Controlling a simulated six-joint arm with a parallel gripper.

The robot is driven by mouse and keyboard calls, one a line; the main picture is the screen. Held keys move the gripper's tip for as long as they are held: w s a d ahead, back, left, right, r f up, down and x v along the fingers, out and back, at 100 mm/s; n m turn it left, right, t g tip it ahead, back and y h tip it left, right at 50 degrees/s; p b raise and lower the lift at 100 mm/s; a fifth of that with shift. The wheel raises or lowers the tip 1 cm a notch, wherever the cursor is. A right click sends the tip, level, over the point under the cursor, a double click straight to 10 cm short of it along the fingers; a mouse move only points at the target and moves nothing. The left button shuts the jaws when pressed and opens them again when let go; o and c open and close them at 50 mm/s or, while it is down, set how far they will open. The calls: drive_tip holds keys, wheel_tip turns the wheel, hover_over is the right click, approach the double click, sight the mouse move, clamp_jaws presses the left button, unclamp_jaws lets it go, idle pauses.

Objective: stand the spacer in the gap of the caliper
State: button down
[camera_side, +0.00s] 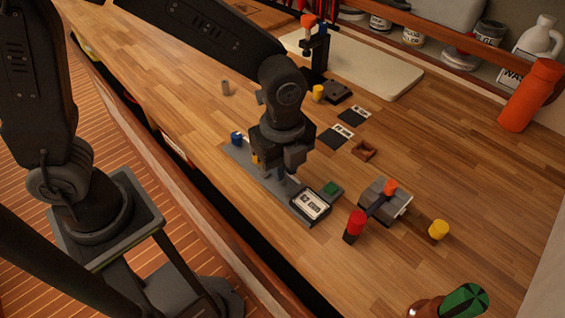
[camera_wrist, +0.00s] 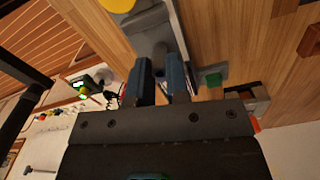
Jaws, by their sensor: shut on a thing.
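The caliper is a long grey bar on the bench, with a white-framed display (camera_side: 310,203) at its near right end; its grey bar (camera_wrist: 150,22) also shows in the wrist view. My gripper (camera_side: 280,174) is low over the middle of the caliper, pointing down. In the wrist view the two dark blue fingers (camera_wrist: 159,62) are close together on a small grey piece, seemingly the spacer (camera_wrist: 153,48). The fingers and arm hide most of it. I cannot tell whether its lower end touches the caliper.
A blue knob (camera_side: 237,138) stands at the bar's far left end. A green block (camera_side: 331,189) is beside the display. A grey block with a red-handled lever (camera_side: 356,225) and a yellow cylinder (camera_side: 438,230) are at right.

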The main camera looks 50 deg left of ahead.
drive_tip(key=shift+f, duration=0.15)
drive_tip(key=c, duration=1.1)
unclamp_jaws()
wheel_tip(320, 180, up, 12)
drive_tip(key=s+a+r+n+t, duration=0.1)
drive_tip(key=s+a+n+t, duration=0.4)
drive_tip(key=s+a+n, duration=0.4)
drive_tip(key=shift+s+a+r+n+t, duration=0.3)
drive_tip(key=shift+a+n, duration=2.75)
drive_tip(key=shift+n, duration=2.55)
drive_tip(key=shift+f, duration=0.1)
